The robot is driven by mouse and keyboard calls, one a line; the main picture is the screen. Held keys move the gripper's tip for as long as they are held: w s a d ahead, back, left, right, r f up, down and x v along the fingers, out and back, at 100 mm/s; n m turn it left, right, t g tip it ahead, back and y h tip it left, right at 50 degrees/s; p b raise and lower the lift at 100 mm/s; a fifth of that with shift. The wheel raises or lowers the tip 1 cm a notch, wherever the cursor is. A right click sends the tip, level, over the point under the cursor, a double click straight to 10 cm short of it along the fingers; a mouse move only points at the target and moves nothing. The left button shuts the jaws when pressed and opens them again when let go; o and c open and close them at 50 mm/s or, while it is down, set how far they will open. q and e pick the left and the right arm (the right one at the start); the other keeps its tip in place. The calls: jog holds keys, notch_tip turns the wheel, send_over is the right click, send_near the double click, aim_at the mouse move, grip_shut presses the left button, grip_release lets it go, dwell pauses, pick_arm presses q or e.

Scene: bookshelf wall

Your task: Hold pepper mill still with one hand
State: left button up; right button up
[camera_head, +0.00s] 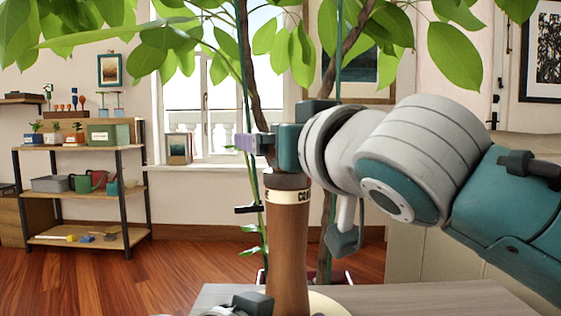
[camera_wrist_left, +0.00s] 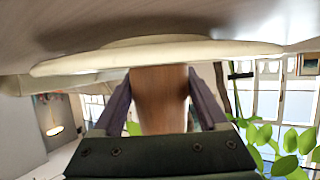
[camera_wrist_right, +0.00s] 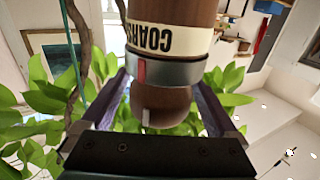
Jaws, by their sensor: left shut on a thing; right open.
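The pepper mill (camera_head: 287,250) is a tall brown wooden cylinder standing upright, with a cream lettered band near its top. My left gripper (camera_wrist_left: 160,84) is shut on the mill's lower body (camera_wrist_left: 160,105), one finger on each side. In the head view only a dark piece of it shows at the bottom edge. My right gripper (camera_wrist_right: 163,85) is open, its fingers on either side of the mill's rounded brown top (camera_wrist_right: 160,105), above a metal ring (camera_wrist_right: 165,70) with a red mark. In the head view, my right gripper hides the mill's top.
The mill stands at a round cream plate (camera_head: 324,304) on a grey wooden table (camera_head: 420,298). A leafy plant (camera_head: 245,60) rises behind it. A shelf (camera_head: 85,192) with pots and boxes stands far left. The tabletop right of the mill looks clear.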

jog(key=c, duration=1.4)
jog(key=shift+w+d+m+t+h, duration=0.15)
jog(key=shift+m+t+h, duration=0.1)
jog(key=shift+m+h, duration=0.45)
jog(key=shift+s+d+m+t+h, duration=0.1)
jog(key=shift+m+t+h, duration=0.2)
jog(key=shift+h, duration=0.6)
jog(key=shift+w+d+m+t+h, duration=0.1)
jog(key=shift+d+m+t+h, duration=0.05)
jog(key=shift+m+h, duration=0.55)
jog(key=o, duration=1.4)
jog(key=s+d, duration=0.1)
jog(key=s, duration=0.6)
jog(key=shift+s, duration=0.25)
